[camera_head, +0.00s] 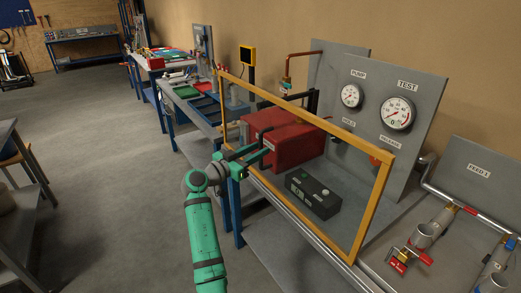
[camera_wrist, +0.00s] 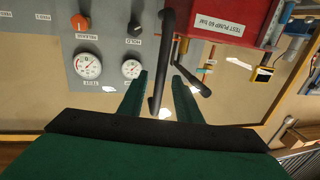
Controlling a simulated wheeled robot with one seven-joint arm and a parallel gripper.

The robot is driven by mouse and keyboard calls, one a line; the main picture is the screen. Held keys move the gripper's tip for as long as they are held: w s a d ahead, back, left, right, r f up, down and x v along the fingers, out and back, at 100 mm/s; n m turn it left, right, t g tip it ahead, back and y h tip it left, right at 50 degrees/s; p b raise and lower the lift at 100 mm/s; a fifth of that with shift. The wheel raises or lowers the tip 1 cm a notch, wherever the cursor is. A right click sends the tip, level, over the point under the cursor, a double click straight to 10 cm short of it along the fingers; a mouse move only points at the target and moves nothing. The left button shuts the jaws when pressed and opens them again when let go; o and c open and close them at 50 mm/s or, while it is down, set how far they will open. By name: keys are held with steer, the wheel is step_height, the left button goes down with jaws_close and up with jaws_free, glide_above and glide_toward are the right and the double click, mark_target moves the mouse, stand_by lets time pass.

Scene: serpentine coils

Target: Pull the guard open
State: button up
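The guard (camera_head: 374,209) is a clear panel in a yellow frame, standing in front of the red test pump (camera_head: 294,144) and the gauge panel. A dark handle (camera_head: 265,134) shows at its left part. My gripper (camera_head: 262,150) is at this handle, in front of the panel. In the wrist view my gripper (camera_wrist: 161,76) has its two green fingers apart, with a black bar (camera_wrist: 157,85) running between them. Clear gaps show beside the bar, and I cannot tell whether a finger touches it. The red pump (camera_wrist: 232,18) is at the top right there.
A grey panel with gauges (camera_head: 397,113) stands behind the guard. A black box (camera_head: 313,194) sits behind the clear panel. Pipes with a red valve (camera_head: 412,256) are at the lower right. Open floor (camera_head: 110,160) lies to the left.

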steer(key=v, duration=0.8)
steer(key=shift+s+a, duration=0.3)
